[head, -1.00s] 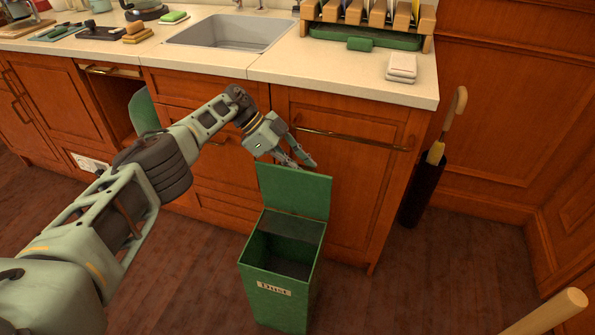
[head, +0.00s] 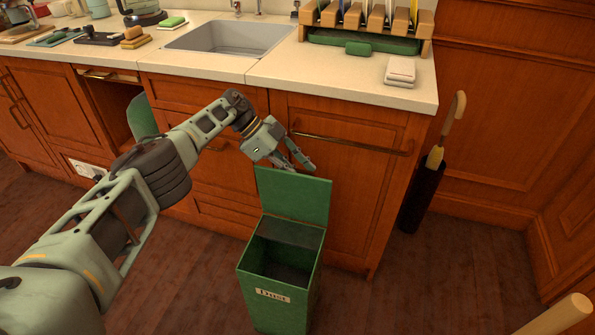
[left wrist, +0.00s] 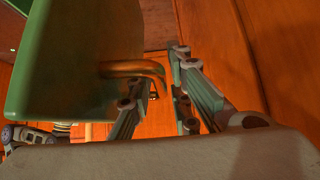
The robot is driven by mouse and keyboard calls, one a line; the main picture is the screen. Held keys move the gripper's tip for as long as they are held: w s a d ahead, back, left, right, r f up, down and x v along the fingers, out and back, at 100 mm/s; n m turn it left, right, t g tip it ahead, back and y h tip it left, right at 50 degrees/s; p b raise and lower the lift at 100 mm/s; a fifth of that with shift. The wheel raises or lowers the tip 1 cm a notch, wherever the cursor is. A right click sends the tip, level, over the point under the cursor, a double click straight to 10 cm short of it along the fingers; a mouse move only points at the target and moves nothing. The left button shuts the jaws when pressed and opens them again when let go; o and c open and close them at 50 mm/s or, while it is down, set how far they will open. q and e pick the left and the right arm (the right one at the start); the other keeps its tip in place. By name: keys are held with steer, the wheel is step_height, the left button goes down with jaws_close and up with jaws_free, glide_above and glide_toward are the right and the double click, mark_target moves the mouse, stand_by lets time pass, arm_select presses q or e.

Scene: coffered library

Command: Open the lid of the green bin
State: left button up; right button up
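The green bin (head: 272,302) stands on the floor in front of the cabinets, with a "Dust" label on its front. Its lid (head: 300,197) is raised and stands roughly upright at the back, so the empty-looking dark inside shows. In the left wrist view the lid (left wrist: 75,60) fills the upper left, beside the fingers (left wrist: 158,85). I cannot tell whether they touch it.
Wooden cabinets with a brass handle (head: 350,143) stand close behind the bin. The counter (head: 330,77) above has a sink (head: 232,36). An umbrella stand (head: 421,195) is at the right. A wooden rod end (head: 562,312) shows at the lower right. Floor right of the bin is clear.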

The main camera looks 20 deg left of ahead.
arm_select(q)
steer(key=v, duration=0.7)
steer(key=shift+a+r, duration=0.2)
stand_by(0.4)
